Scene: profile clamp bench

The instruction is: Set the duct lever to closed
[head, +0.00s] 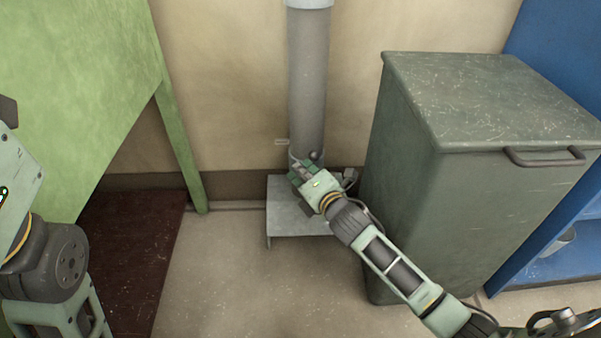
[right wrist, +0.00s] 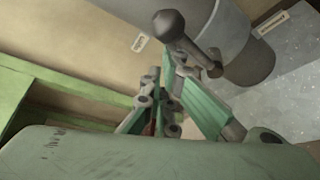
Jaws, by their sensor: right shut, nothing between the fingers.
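The duct (head: 309,85) is a grey vertical pipe against the wall. Its lever (head: 315,156) sits low on the pipe and shows as a dark knob. In the right wrist view the lever (right wrist: 190,45) is a dark rod with a rounded knob at its upper left end and a hub at its lower right, in front of the duct (right wrist: 240,55). My right gripper (head: 296,172) is shut and empty, close to the lever; its fingers (right wrist: 172,65) show just below the rod. I cannot tell whether they touch it. Of my left arm only links show at the left edge.
Small labels (right wrist: 140,42) (right wrist: 272,22) flank the duct; I cannot read them. A grey metal stand (head: 285,222) is at the pipe's foot. A green bin (head: 415,195) is close on the right, a green table (head: 75,75) on the left. The floor in front is clear.

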